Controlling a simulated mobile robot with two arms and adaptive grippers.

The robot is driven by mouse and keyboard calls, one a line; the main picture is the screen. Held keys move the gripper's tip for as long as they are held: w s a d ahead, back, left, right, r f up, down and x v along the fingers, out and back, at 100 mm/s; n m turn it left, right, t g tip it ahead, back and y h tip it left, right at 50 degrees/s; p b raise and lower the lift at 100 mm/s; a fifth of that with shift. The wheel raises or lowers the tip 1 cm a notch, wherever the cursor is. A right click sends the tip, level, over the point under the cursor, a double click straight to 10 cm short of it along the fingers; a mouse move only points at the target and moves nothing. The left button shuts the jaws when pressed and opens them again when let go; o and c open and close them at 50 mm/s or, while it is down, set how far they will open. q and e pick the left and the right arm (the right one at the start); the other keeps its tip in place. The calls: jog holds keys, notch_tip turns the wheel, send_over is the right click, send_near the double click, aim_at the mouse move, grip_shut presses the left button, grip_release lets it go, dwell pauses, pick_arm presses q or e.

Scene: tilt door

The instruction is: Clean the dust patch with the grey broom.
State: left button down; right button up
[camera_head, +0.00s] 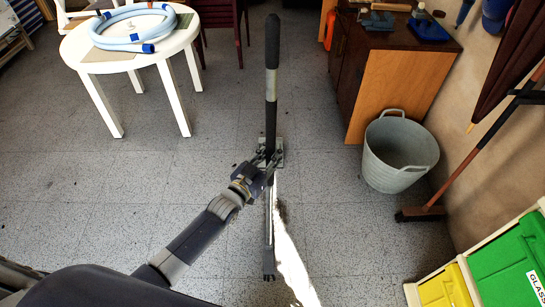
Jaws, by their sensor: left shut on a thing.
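The grey broom (271,85) stands near the middle of the head view, its long dark handle running nearly straight up and down in the picture. My left gripper (267,158) is shut on its shaft at about mid-length. The lower part of the broom (268,245) runs down to a dark end low in the picture; I cannot tell whether it touches the floor. A bright white patch (290,262), which looks like the dust patch, lies on the tiled floor just right of that lower part. My right gripper is not in view.
A round white table (122,52) with a coiled hose stands at upper left. A wooden cabinet (385,90), a grey bucket (399,152) and a leaning broom (455,178) line the right. Yellow and green bins (505,270) stand at lower right. Floor left of centre is clear.

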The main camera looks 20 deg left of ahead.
aim_at(268, 152)
pick_arm(q)
notch_tip(268, 152, up, 2)
jog(key=shift+w+a+p, duration=0.1)
jog(key=shift+w+p, duration=0.05)
jog(key=shift+p, duration=0.3)
jog(key=shift+r, duration=0.4)
jog(key=shift+s+r+p, duration=0.2)
jog(key=shift+r+p, duration=0.05)
jog(key=shift+p, duration=0.1)
jog(key=shift+s, duration=0.1)
jog(key=shift+w+f, duration=0.15)
jog(key=shift+w, duration=0.05)
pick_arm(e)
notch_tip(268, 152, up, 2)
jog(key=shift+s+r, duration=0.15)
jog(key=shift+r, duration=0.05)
pick_arm(q)
jog(key=shift+s, duration=0.1)
